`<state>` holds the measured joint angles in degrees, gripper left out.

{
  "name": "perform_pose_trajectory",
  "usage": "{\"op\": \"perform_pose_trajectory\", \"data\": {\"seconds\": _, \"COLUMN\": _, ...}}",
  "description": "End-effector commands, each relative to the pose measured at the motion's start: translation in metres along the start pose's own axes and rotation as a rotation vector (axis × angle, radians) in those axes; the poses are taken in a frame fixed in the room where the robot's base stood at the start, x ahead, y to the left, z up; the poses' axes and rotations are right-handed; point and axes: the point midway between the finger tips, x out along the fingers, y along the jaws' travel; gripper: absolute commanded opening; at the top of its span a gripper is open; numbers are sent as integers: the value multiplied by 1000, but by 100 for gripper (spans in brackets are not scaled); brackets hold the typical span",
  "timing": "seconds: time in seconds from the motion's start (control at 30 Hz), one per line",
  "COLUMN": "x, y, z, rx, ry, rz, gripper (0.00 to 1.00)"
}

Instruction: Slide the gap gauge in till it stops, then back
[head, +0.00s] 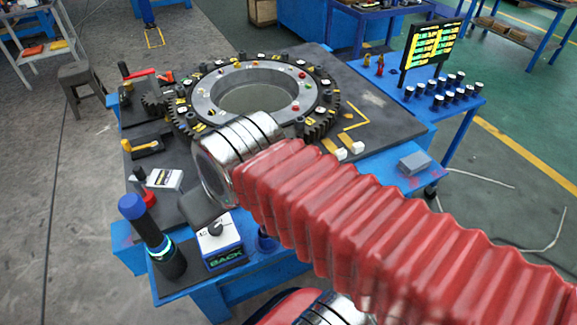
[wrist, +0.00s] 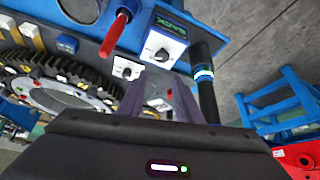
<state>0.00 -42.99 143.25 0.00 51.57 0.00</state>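I cannot single out the gap gauge for certain. A yellow-handled piece (head: 146,147) lies on a dark block at the left of the bench in the head view. The large toothed ring (head: 213,101) lies flat on the bench, and part of it shows in the wrist view (wrist: 60,98). My gripper (wrist: 160,98) shows two dark fingers standing apart, with nothing seen held between them.
A blue-topped dark cylinder with a glowing band (head: 158,240) stands at the bench's front left. A knobbed box marked BACK (head: 221,243) is beside it. A side table (head: 465,110) holds several dark cylinders.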

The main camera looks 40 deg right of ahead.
Motion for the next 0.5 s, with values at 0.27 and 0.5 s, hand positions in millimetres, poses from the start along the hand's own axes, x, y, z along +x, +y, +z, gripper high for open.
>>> {"op": "perform_pose_trajectory", "data": {"seconds": 0.27, "x": 2, "y": 6, "z": -4, "rx": 10, "ry": -6, "rz": 6, "gripper": 47}}
{"op": "perform_pose_trajectory", "data": {"seconds": 0.5, "x": 13, "y": 45, "z": -20, "rx": 55, "ry": -34, "rz": 35, "gripper": 59}}
